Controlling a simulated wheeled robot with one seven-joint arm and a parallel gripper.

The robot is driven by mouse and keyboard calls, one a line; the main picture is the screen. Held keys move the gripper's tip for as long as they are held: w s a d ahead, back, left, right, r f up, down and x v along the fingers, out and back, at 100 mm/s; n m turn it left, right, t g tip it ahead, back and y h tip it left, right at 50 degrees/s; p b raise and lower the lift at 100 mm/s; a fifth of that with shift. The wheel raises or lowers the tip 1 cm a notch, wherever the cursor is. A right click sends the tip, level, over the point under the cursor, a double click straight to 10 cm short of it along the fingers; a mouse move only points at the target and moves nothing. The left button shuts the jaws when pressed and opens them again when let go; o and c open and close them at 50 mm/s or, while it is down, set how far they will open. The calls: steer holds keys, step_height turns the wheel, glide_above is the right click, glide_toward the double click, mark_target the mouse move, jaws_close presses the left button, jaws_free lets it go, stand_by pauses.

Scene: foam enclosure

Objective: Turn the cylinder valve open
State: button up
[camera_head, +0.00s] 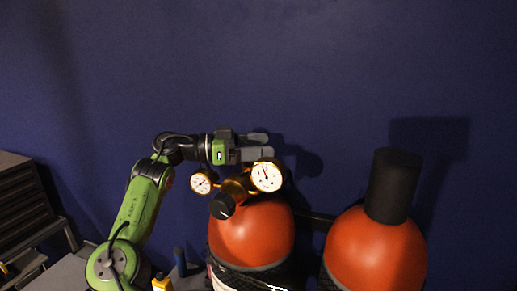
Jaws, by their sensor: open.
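An orange-topped gas cylinder (252,235) stands at the centre bottom. A brass regulator body (236,188) sits on its top, with a small left gauge (201,182), a larger right gauge (266,176) and a black knob (222,206) pointing forward and down. I cannot tell a separate valve handle; part of the fitting is hidden behind the gauges. My gripper (270,146) is level, pointing right, just above the regulator in the picture. Its two grey fingers are apart, one above the other, with nothing seen between them. I cannot tell whether the lower finger touches the fitting.
A second orange cylinder (375,248) with a tall black cap (394,186) stands to the right. A dark bar (315,217) runs behind the cylinders. A plain dark blue wall (330,60) rises behind. A dark slatted unit (25,200) stands at the far left.

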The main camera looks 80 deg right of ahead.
steer(key=shift+d, duration=0.1)
steer(key=c, duration=1)
steer(key=shift+o, duration=0.2)
steer(key=n+h+b, duration=0.1)
steer(key=b, duration=0.1)
steer(key=n+t+h+b, duration=0.1)
steer(key=h+b, duration=0.1)
steer(key=shift+w+f+t, duration=0.1)
steer(key=shift+f+t, duration=0.2)
steer(key=shift+f, duration=0.05)
steer(key=shift+d+r+n+t+h+b, duration=0.15)
steer(key=shift+n+t+h+b, duration=0.45)
steer(key=shift+n+h+b, duration=0.4)
steer(key=shift+r, duration=0.15)
steer(key=shift+w, duration=0.1)
steer(key=o, duration=1)
steer(key=shift+c, duration=0.2)
